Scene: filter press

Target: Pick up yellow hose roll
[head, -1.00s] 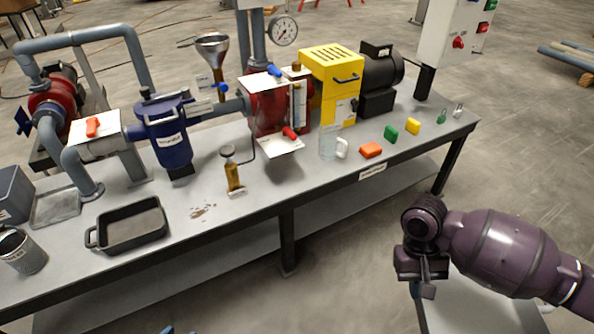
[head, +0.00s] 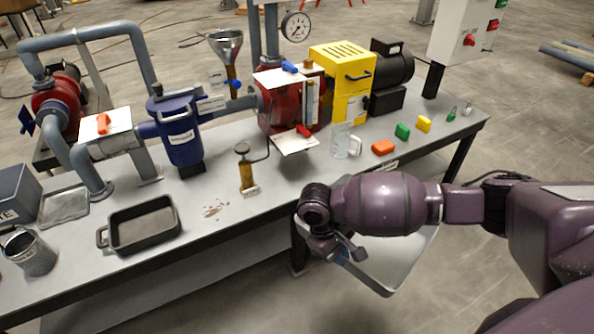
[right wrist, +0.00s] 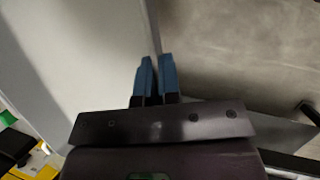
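I see no yellow hose roll in either view. My right gripper (head: 345,253) is in front of the bench's front edge, low in the middle of the head view. Its blue fingertips show close together in the right wrist view (right wrist: 157,76). They close on the rim of a light grey tray (head: 392,282), which hangs beneath my right forearm. The tray's pale panel also fills the upper left of the right wrist view (right wrist: 95,60). My forearm hides part of the tray. My left gripper is not in view.
The long grey workbench (head: 228,222) carries a black pan (head: 145,228), blue strainer (head: 178,133), red pump (head: 280,103), yellow guard (head: 343,75), clear jug (head: 343,143) and several small coloured blocks. A grey bucket (head: 33,254) stands at left. Floor at right is mostly open.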

